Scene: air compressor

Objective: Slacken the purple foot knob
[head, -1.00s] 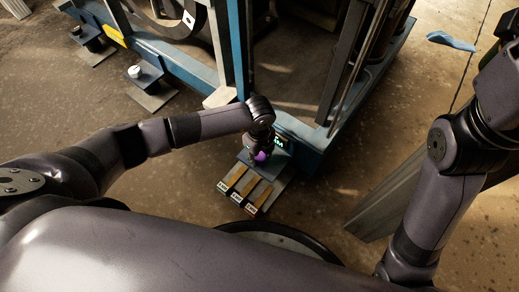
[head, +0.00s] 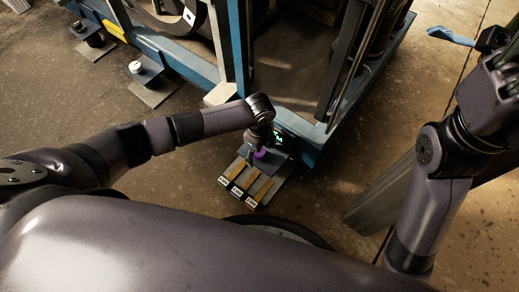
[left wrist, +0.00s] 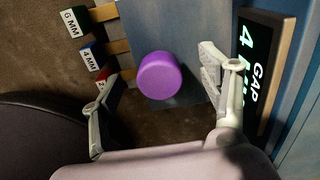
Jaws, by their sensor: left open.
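The purple foot knob (head: 261,153) is at the base of the blue frame, partly hidden by my left gripper (head: 259,145) in the head view. In the left wrist view the purple foot knob (left wrist: 159,75) shows as a round cap between the fingers. My left gripper (left wrist: 160,66) is open, one finger on each side of the knob. Gaps show between the fingers and the knob in this view. My right arm is at the right of the head view; its fingers cannot be made out clearly.
A lit gap display (left wrist: 254,75) stands close beside the right-hand finger; its reading begins with 4. Labelled gauge strips (head: 246,187) lie beside the foot plate. Another foot with a white knob (head: 135,67) is at left. A blue item (head: 450,36) lies at upper right.

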